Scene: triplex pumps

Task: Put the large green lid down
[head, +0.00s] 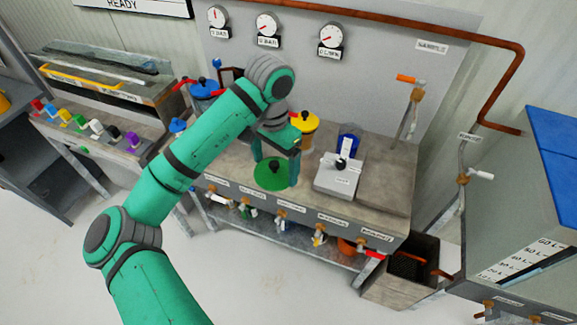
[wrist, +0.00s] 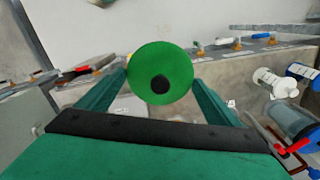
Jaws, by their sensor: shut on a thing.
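The large green lid (head: 268,175) is a round green disc with a black knob at its centre. In the head view it is low at my gripper (head: 276,172), over the front part of the grey bench top. In the wrist view the lid (wrist: 150,62) shows face-on between the two fingers of my gripper (wrist: 160,85). The fingers are shut on the lid. I cannot tell whether its underside touches the bench top.
A copper pipe (head: 400,22) runs along the wall. A grey bin (head: 400,283) stands at lower right.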

